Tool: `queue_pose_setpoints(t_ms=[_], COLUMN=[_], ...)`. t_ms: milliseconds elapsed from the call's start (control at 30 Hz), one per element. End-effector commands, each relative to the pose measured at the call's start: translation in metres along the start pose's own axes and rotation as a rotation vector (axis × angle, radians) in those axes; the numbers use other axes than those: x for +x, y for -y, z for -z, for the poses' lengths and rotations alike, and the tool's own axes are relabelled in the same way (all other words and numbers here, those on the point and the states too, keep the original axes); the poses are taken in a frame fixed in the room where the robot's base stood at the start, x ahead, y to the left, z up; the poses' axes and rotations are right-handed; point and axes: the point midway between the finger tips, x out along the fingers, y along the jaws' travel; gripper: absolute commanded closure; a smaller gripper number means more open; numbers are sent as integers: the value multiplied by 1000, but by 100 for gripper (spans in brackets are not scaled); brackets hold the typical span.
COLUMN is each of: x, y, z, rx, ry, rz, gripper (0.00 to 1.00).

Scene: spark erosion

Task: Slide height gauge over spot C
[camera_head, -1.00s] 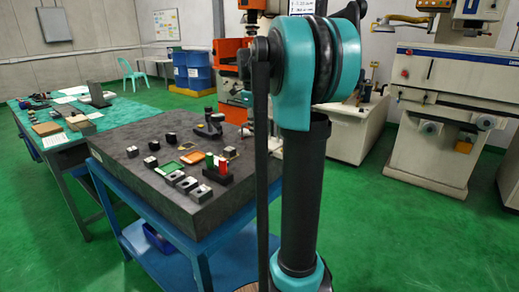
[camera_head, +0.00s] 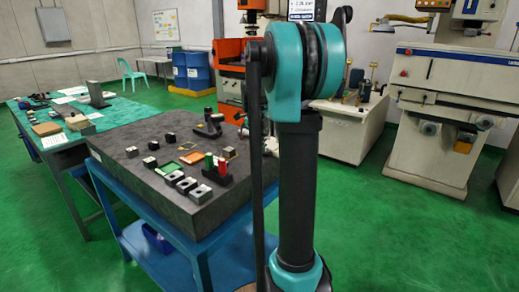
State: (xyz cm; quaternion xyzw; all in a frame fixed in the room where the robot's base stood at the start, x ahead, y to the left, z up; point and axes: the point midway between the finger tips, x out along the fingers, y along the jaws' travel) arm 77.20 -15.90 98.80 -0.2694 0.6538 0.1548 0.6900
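A dark upright instrument on a broad base (camera_head: 209,124) stands at the back right of the dark grey surface plate (camera_head: 120,135); it looks like the height gauge, but it is small in the picture. A green-edged patch (camera_head: 166,168) and an orange-edged patch (camera_head: 189,157) lie flat on the plate. No letter is readable, so I cannot tell which place is spot C. My gripper is out of view; only links of my arm show, rising in front of the plate's right side and hiding part of what is behind.
Several small blocks (camera_head: 185,185) line the plate's front. A dark holder with red and green upright pieces (camera_head: 216,173) stands beside them. The plate rests on a blue stand (camera_head: 180,236). A green-topped bench (camera_head: 60,130) is at left. Green floor is open at right.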

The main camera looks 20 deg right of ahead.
Motion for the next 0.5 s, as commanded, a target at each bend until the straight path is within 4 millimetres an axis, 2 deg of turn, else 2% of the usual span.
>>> queue_pose_setpoints(t_ms=[33, 200, 500], x=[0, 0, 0], y=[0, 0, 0], z=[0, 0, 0], rx=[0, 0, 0], ry=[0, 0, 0], rz=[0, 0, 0], gripper=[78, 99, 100])
